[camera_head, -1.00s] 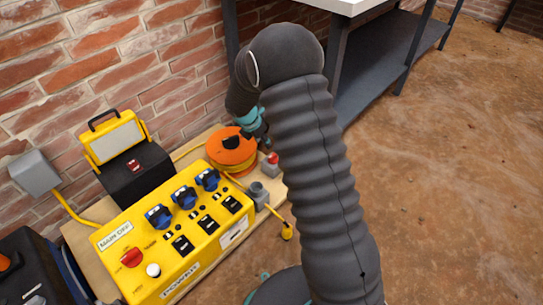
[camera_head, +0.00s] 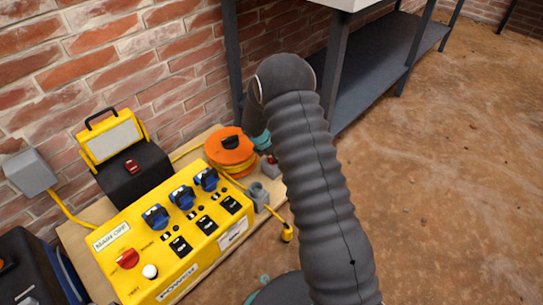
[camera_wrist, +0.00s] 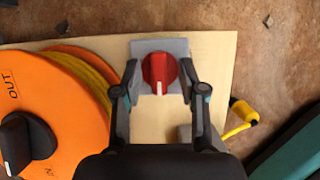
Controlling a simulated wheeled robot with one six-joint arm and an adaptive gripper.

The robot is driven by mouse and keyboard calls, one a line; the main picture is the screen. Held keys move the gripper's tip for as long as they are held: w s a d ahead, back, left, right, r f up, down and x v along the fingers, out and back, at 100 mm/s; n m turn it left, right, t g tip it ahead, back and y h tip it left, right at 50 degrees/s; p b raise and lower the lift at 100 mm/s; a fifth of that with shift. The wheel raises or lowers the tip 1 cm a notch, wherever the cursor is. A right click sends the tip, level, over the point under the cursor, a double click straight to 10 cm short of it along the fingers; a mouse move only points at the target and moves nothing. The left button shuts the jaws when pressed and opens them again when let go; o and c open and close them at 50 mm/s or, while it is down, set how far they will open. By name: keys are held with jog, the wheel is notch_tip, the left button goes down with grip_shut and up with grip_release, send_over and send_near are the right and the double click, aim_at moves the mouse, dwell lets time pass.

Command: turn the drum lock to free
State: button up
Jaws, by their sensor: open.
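The drum lock appears to be a red round knob (camera_wrist: 159,70) on a grey square base (camera_wrist: 176,45), beside the orange cable drum (camera_wrist: 50,75). A white mark on the knob points toward the bottom of the wrist view. My gripper (camera_wrist: 160,78) is open, with one finger on each side of the knob; whether they touch it I cannot tell. In the head view the knob (camera_head: 271,159) is small and partly hidden by my arm. The drum (camera_head: 230,148) carries a black handle (camera_wrist: 25,140) and the word OUT.
A yellow power box (camera_head: 170,240) with blue sockets and a red switch stands left of the drum. A yellow work lamp (camera_head: 112,140) stands behind it. A yellow plug (camera_wrist: 242,112) lies near the board (camera_wrist: 215,60). A metal shelf (camera_head: 385,65) stands behind right; brown floor lies open at right.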

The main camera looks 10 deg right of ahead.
grip_shut()
jog(key=shift+m, duration=0.4)
jog(key=m+g, duration=0.1)
jog(key=m, duration=0.2)
jog(key=shift+w+m+g+h+p, duration=0.1)
jog(key=shift+m+g+h+p, duration=0.2)
jog(key=shift+m+g+p, duration=0.1)
jog(key=m+g, duration=0.1)
jog(key=m, duration=0.3)
jog(key=shift+g, duration=0.4)
jog(key=m, duration=0.2)
jog(key=m+g, duration=0.1)
jog(key=m, duration=0.2)
jog(key=shift+w+d+f+g+b, duration=0.1)
jog(key=shift+g+b, duration=0.2)
jog(key=shift+m+g+y, duration=0.35)
jog(key=shift+m+y, duration=0.05)
jog(key=shift+m, duration=0.7)
jog(key=shift+m+g+y, duration=0.35)
jog(key=shift+m+y, duration=0.05)
jog(key=shift+m, duration=0.7)
